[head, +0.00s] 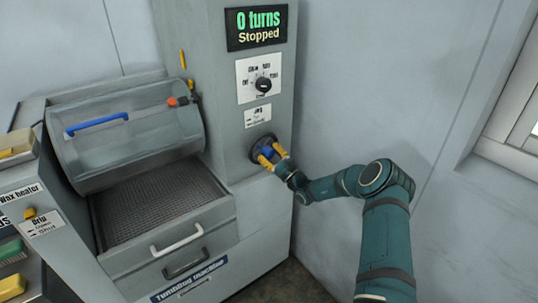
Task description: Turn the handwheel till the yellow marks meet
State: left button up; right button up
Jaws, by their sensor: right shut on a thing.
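The handwheel (259,141) is a small dark round wheel with a blue middle on the front of the grey machine. My right gripper (267,153) has its yellow fingers shut on the blue part and hides some of the wheel. One yellow mark (182,59) is on the machine column's left side. A second yellow mark (191,84) shows just below it, by the drum's right end. A small gap lies between the two marks. My left gripper is not in view.
A display (258,27) reads "0 turns" and "Stopped". A selector knob (263,84) sits below it. The drum (125,135) has a blue handle (97,124) and hangs over a mesh tray (150,208). Free wall lies right of the machine.

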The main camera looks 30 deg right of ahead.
jog(key=shift+r+n+g+y, duration=0.1)
jog(key=shift+n+g+y, duration=0.45)
jog(key=shift+n, duration=0.95)
jog(key=shift+y, duration=0.35)
jog(key=o, duration=1.2)
jog(key=v, duration=1.2)
jog(key=shift+a, duration=0.1)
